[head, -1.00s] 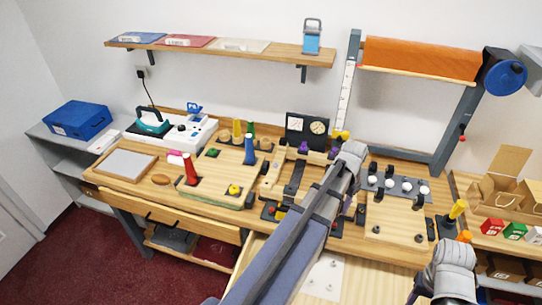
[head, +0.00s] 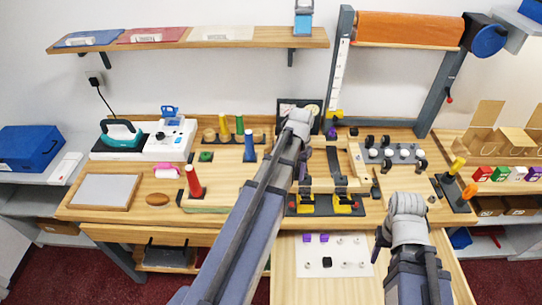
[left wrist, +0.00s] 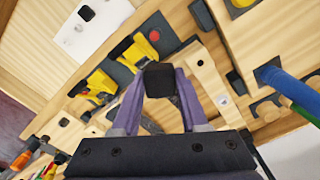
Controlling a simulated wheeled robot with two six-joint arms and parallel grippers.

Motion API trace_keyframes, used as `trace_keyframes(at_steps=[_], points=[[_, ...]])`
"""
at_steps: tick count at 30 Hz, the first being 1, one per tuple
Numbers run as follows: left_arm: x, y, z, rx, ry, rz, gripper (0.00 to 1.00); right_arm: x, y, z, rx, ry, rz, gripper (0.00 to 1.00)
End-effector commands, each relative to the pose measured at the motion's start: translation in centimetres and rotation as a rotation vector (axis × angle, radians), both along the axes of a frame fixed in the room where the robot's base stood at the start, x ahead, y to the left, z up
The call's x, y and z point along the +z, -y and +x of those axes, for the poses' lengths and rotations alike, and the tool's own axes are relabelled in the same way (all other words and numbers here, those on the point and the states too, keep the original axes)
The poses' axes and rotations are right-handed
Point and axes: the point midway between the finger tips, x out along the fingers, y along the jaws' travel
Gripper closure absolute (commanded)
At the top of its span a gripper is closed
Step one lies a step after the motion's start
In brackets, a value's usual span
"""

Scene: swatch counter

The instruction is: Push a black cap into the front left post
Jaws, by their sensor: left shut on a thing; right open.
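My left gripper (left wrist: 160,95), with purple fingers, is shut on a black cap (left wrist: 160,80) in the left wrist view. In the head view its arm reaches over the wooden frame (head: 350,184) at the middle of the bench and hides the held cap. The frame's pale wooden bar (left wrist: 208,82) lies close beside the cap in the left wrist view; I cannot tell whether they touch. The front left post cannot be made out clearly. Another black cap (head: 327,262) lies on a white sheet in the open drawer. My right gripper (head: 382,240) is open near the drawer's right side, mostly hidden.
Yellow clamps (left wrist: 128,50) stand at the frame's front. A red cone (head: 193,180) and blue cone (head: 250,146) stand to the left. A grey plate with white balls (head: 388,154) lies to the right. The drawer (head: 285,265) is open in front.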

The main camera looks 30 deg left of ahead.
Motion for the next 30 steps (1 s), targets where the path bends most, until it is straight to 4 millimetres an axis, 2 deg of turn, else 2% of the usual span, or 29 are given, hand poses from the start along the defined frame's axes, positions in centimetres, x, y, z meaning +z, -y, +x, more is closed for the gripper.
trace_keyframes(at_steps=[1,3,6,10,20,30], points=[[0.3,-1.5,0.8,0.090,0.000,0.000,1.00,0.3,0.0,0.0,-0.001,0.000,0.000,0.50],[0.5,-3.3,1.4,0.223,0.000,0.000,1.00,0.5,0.0,0.0,-0.001,0.000,0.000,0.50],[0.7,-5.5,1.9,0.388,0.000,0.000,1.00,0.7,0.0,0.0,-0.002,0.000,0.000,0.50],[0.8,-7.2,2.2,0.526,-0.001,0.000,1.00,0.8,0.0,0.0,-0.002,0.000,0.000,0.50],[0.4,-7.6,2.2,0.568,-0.001,0.000,1.00,0.4,0.0,0.0,-0.001,0.000,0.000,0.50],[-2.3,-7.6,2.2,0.566,-0.001,0.000,1.00,-2.3,0.0,0.0,0.003,0.000,-0.001,0.50]])
